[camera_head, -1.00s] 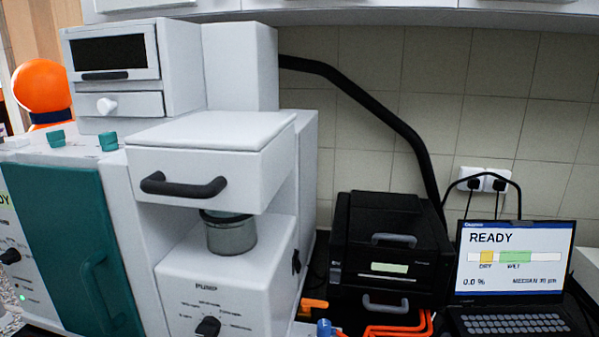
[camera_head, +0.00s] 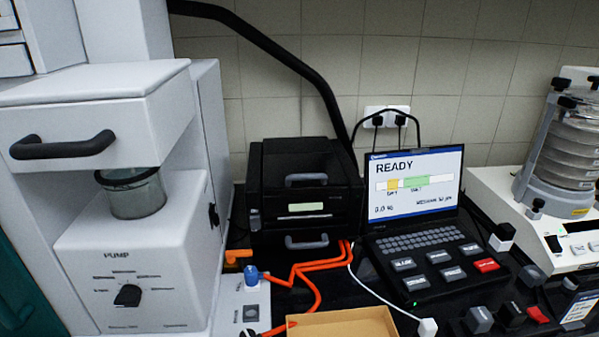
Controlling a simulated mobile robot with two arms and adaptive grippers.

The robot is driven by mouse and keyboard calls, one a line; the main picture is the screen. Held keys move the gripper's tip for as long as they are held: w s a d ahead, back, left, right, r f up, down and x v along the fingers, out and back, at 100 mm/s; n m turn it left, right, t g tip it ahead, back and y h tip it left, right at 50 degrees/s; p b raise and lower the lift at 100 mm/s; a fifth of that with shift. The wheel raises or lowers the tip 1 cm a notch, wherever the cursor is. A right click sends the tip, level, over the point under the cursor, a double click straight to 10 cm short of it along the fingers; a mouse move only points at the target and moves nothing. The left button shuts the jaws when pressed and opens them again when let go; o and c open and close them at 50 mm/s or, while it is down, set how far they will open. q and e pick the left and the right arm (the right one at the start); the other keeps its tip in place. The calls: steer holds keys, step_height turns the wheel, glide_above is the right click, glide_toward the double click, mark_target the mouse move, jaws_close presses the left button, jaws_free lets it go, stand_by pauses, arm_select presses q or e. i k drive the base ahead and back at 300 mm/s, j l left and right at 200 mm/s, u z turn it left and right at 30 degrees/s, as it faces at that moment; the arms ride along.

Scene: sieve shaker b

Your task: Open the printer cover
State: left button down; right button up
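The black printer (camera_head: 268,215) stands on the dark bench between the white pump machine and the laptop. Its top cover (camera_head: 300,158) looks closed. A grey handle (camera_head: 306,180) sits on the upper front, above a small pale green display (camera_head: 306,207). A second grey handle (camera_head: 307,242) sits lower on the front. Neither of my grippers shows in the head view.
The white pump machine (camera_head: 150,260) with a black-handled drawer stands close on the left. The laptop (camera_head: 415,190) reads READY. Orange tubing (camera_head: 312,275) and a cardboard tray (camera_head: 345,325) lie in front of the printer. A sieve shaker (camera_head: 560,150) stands at right.

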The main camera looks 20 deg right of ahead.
mark_target(296, 173)
steer(key=k+l+z, duration=0.1)
steer(key=z, duration=0.35)
steer(key=k+l+z, duration=0.15)
steer(key=z, duration=0.35)
steer(key=k+l+z, duration=0.1)
steer(key=z, duration=0.35)
steer(key=i+l, duration=0.05)
steer(key=l, duration=0.05)
